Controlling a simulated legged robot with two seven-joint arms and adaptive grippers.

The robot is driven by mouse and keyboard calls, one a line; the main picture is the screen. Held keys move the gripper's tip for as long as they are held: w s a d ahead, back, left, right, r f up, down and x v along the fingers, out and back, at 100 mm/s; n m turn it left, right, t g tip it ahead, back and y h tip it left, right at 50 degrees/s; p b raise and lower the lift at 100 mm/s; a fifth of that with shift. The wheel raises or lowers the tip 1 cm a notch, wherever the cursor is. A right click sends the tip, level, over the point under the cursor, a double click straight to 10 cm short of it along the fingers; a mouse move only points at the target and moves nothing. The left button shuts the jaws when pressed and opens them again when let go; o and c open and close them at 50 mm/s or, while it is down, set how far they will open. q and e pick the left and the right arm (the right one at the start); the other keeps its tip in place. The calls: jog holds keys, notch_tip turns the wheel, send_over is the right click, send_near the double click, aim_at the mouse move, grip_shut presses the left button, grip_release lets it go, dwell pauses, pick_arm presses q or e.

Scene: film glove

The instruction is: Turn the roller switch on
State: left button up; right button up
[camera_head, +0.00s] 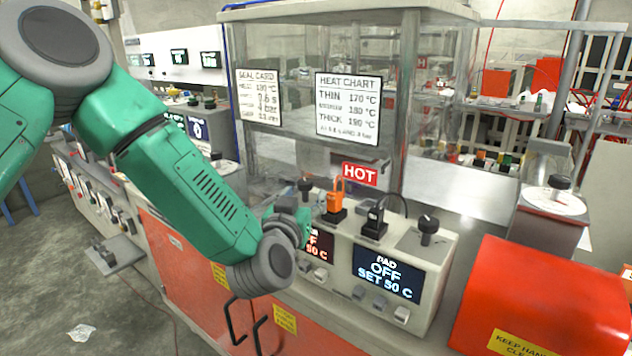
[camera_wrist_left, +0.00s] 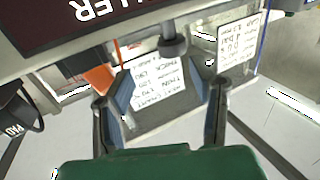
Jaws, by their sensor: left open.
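The control box has a roller display (camera_head: 317,245) with red text, mostly hidden behind my left wrist; the lettering I can read there ends in "F" and "50 C". The wrist view shows its label upside down (camera_wrist_left: 92,12). A dark knob (camera_head: 305,187) stands above that display; in the wrist view the knob (camera_wrist_left: 173,45) lies between and beyond my fingers, apparently untouched. My left gripper (camera_wrist_left: 160,90) is open and empty. My right gripper is not in view.
The pad display (camera_head: 387,273) reads OFF, SET 50 C. An orange plug (camera_head: 335,205), a black plug (camera_head: 374,224) and the pad knob (camera_head: 428,228) are close to the roller knob. A HOT sign (camera_head: 360,174) stands behind. A red cover (camera_head: 545,300) is at right.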

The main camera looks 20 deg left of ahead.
aim_at(300, 187)
pick_arm(q)
jog(key=w+a, duration=0.2)
jog(key=w, duration=0.1)
jog(key=w+a, duration=0.1)
jog(key=w, duration=0.1)
jog(key=shift+a+f, duration=0.25)
jog(key=shift+a, duration=0.05)
jog(key=shift+w+a, duration=0.1)
jog(key=shift+w, duration=0.2)
jog(key=shift+w+d+r, duration=0.1)
jog(key=shift+w+d, duration=0.2)
jog(key=shift+d, duration=0.35)
jog(key=shift+w+d+r, duration=0.1)
jog(key=shift+w+d, duration=0.15)
jog(key=shift+d, duration=0.7)
jog(key=shift+a, duration=0.25)
jog(key=c, duration=0.6)
jog(key=shift+s+a, duration=0.1)
jog(key=shift+a, duration=0.35)
grip_shut()
jog(key=shift+a+f, duration=0.2)
jog(key=shift+a, duration=0.15)
jog(key=shift+d, duration=0.1)
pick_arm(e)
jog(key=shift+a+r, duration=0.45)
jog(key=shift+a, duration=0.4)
